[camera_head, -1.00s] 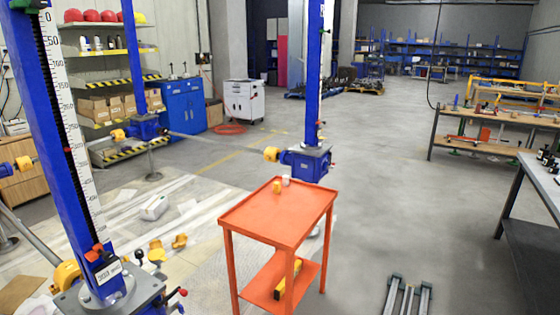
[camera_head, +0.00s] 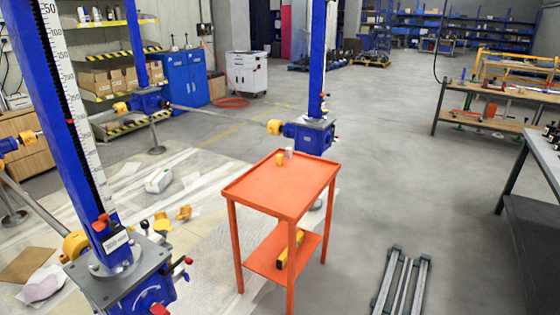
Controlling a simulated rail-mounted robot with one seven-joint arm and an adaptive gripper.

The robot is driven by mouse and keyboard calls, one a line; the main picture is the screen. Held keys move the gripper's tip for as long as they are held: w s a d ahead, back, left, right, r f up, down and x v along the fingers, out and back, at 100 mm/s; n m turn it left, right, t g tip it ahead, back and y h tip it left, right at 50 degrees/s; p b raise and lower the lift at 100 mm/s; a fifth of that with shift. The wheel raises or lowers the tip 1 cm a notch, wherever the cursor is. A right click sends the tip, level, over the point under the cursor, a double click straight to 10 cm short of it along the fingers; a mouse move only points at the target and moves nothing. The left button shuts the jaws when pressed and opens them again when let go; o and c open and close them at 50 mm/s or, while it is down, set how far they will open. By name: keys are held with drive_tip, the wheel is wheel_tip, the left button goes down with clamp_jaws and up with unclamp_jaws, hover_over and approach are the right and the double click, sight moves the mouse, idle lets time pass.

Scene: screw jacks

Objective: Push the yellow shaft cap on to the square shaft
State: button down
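A small yellow piece (camera_head: 280,160), which looks like the yellow shaft cap, stands on the top of the orange cart (camera_head: 262,198). A small pale grey piece (camera_head: 289,152) stands close behind it to the right. The near blue screw jack (camera_head: 125,282) stands at the lower left, with a tall blue column and a scale. Another blue jack (camera_head: 312,136) stands behind the cart, with a yellow coupling (camera_head: 275,127) on its left. I cannot make out which part is the square shaft. My gripper is not in view.
Grey rails (camera_head: 402,282) lie on the floor at right. A dark workbench (camera_head: 530,190) stands at the right edge.

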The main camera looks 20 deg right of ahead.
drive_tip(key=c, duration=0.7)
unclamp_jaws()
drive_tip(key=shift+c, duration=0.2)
